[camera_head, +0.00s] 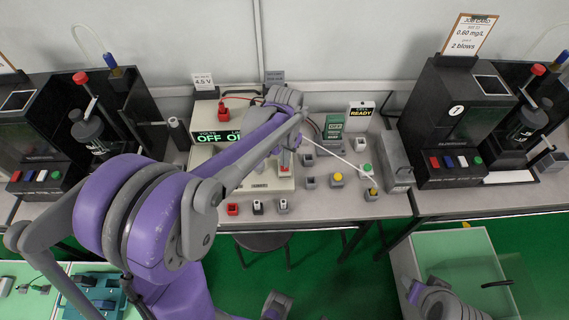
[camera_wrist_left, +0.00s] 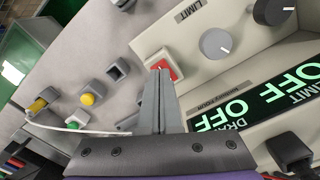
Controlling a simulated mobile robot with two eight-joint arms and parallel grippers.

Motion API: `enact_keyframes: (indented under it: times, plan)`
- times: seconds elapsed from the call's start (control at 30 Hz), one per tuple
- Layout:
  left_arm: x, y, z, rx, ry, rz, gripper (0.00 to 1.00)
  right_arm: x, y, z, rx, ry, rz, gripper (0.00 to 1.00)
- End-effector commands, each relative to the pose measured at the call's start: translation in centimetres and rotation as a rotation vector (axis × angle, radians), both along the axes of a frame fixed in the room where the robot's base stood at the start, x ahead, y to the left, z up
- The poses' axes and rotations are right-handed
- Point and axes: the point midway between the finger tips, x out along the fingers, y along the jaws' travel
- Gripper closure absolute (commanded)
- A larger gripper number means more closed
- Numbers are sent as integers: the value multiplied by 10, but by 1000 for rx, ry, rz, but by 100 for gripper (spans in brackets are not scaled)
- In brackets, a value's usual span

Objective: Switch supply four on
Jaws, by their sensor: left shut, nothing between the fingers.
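A cream supply shows in the left wrist view (camera_wrist_left: 215,85), with a grey dial (camera_wrist_left: 215,43) and a green-lit display (camera_wrist_left: 262,100) reading OFF twice. In the head view its display (camera_head: 209,137) also reads OFF. A red switch (camera_wrist_left: 171,68) in a pale frame sits on the panel. My left gripper (camera_wrist_left: 160,73) is shut and empty, its tips overlapping the red switch's edge; whether they touch it I cannot tell. In the head view my left gripper (camera_head: 286,152) reaches over the panel, and its arm hides part of the supply. My right gripper does not show.
Right of the supply are small switch boxes (camera_head: 309,182), a yellow button (camera_head: 337,177), a green button (camera_wrist_left: 103,126) and a white cable (camera_head: 345,159). Red and dark sockets (camera_head: 233,209) lie along the front. Black testers (camera_head: 455,125) stand on both sides.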

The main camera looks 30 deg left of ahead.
Motion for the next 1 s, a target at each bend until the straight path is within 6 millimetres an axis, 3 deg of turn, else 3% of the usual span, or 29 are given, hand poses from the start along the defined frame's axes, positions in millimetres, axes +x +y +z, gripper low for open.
enact_keyframes:
  times: [1.0]
  plan:
    - [0, 0, -13, 0, 0, 0, 100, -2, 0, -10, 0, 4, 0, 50]
